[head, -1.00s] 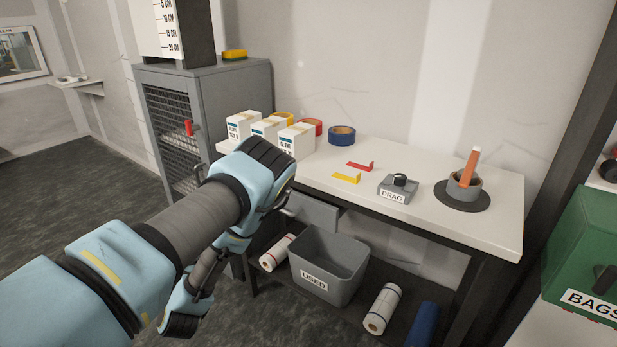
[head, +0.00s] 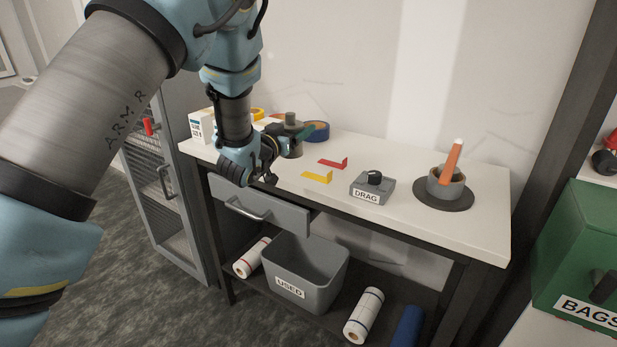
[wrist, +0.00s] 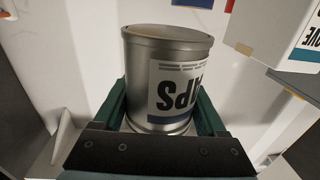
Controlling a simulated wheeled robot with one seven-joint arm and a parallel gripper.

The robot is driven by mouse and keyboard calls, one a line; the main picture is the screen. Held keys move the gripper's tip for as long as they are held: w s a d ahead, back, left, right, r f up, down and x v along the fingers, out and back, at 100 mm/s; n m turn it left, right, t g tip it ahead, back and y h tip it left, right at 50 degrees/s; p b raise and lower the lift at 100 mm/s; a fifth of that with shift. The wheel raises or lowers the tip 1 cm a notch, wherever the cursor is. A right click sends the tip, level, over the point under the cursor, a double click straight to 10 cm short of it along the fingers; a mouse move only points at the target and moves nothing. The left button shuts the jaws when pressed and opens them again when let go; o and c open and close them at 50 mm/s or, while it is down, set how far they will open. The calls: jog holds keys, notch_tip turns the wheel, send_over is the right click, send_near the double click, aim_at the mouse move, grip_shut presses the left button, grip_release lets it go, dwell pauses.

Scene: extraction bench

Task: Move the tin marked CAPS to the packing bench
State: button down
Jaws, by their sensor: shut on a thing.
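The tin marked CAPS (wrist: 165,75) is a silver-grey metal can with a pale label and a dark blue band. In the wrist view its large letters appear upside down and only partly show. My gripper (wrist: 160,112) is shut on it, with a green finger on each side. I cannot tell whether the tin touches the bench top. No packing bench is identifiable.
A white glove box (head: 201,126) stands left of my arm, and a blue tape roll (head: 316,131) lies behind my gripper. A green BAGS case (head: 585,255) is far right.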

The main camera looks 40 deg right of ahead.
notch_tip(320, 180, up, 3)
jog(key=s+d+g, duration=0.1)
jog(key=s+d, duration=0.1)
jog(key=d, duration=0.1)
jog(key=shift+m, duration=0.4)
jog(key=shift+f+p, duration=1.4)
jog(key=shift+f, duration=3.3)
jog(key=shift+f, duration=0.1)
grip_release()
jog(key=shift+s+a+f, duration=0.1)
jog(key=b+v, duration=0.4)
jog(key=v, duration=0.8)
